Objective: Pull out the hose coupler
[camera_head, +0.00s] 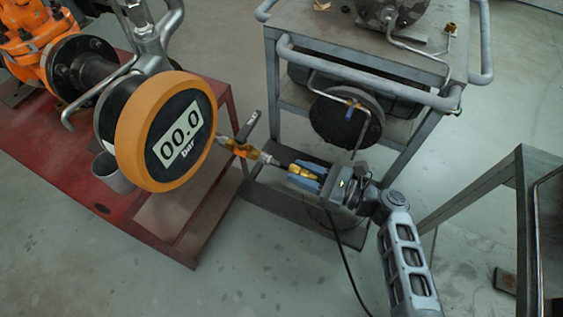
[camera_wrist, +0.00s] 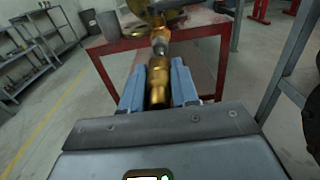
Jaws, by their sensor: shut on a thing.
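The hose coupler (camera_head: 302,171) is a brass-coloured cylinder at the middle of the head view. My gripper (camera_head: 306,174) has blue fingers, shut on the coupler from the right. In the wrist view the coupler (camera_wrist: 158,84) lies between the two blue fingers of my gripper (camera_wrist: 158,90). A brass and steel fitting (camera_head: 243,150) with a dark lever points from the gauge towards the coupler. In the wrist view the fitting (camera_wrist: 160,40) lies in line just beyond the coupler. I cannot tell whether coupler and fitting are still joined.
A grey cart (camera_head: 300,30) stands behind my gripper. Another grey frame (camera_head: 510,175) is at the right. A dark cable (camera_head: 345,262) hangs below my gripper.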

